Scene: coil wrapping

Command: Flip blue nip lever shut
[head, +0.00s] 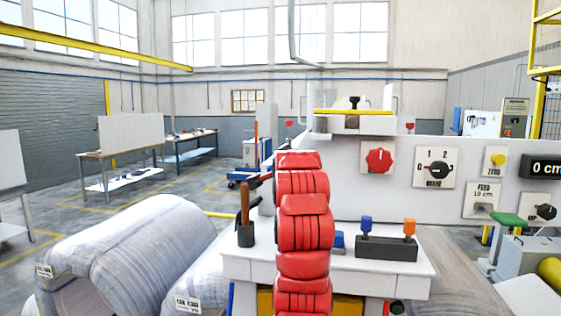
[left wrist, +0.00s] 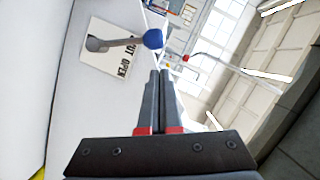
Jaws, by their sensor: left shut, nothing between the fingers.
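The blue nip lever shows in the left wrist view as a grey arm with a round blue knob (left wrist: 153,39). Its pivot is on a white label plate (left wrist: 110,62) with partly covered lettering, of which "OPEN" can be read. The lever arm lies across the plate with the knob past the plate's edge. My left gripper (left wrist: 160,72) is shut and empty, its fingertips a little below the knob in the picture and apart from it. In the head view a red segmented arm of mine rises in the middle; its gripper and the lever are not visible there. My right gripper is not in view.
The white machine panel (head: 345,180) carries a red knob (head: 378,161) and a dial (head: 436,169). On the machine's shelf (head: 265,260) stand a dark holder (head: 385,248) with blue and orange-topped items, and a brown-handled tool (head: 245,205). A large wrapped coil (head: 140,245) lies at left.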

